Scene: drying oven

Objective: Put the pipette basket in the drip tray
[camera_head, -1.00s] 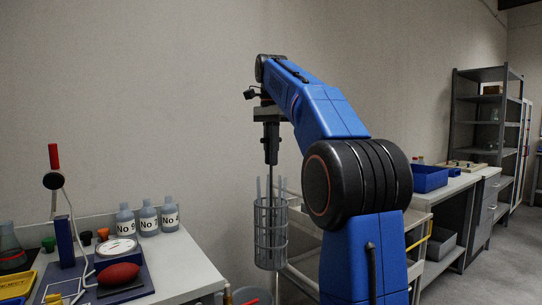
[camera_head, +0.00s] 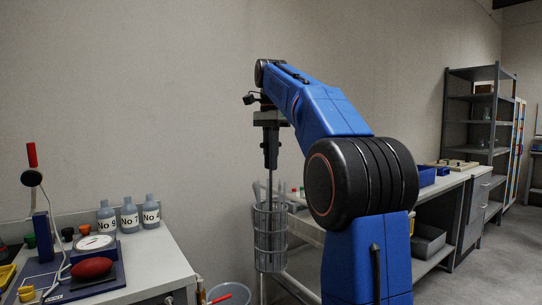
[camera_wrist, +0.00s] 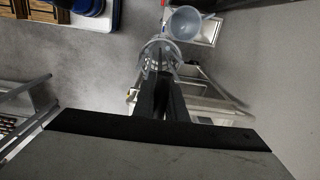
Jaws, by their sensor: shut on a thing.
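The pipette basket (camera_head: 271,240) is a grey wire cylinder with several thin pipettes standing up out of it. It hangs upright in the air, clear of the bench. My gripper (camera_head: 271,166) is shut on the basket's thin upright handle, above the rim. In the wrist view the basket (camera_wrist: 160,52) shows from above beyond my gripper's dark fingers (camera_wrist: 161,82). A blue tray (camera_head: 427,176) stands on the right bench, partly hidden behind my arm. I cannot tell whether it is the drip tray.
A bucket (camera_head: 229,294) stands low beside the left bench (camera_head: 165,262), which holds bottles (camera_head: 130,215) and a scale (camera_head: 94,243). A trolley (camera_head: 303,262) stands behind the basket and my arm. Open floor (camera_head: 482,265) lies at the right; shelves (camera_head: 481,110) stand at the back.

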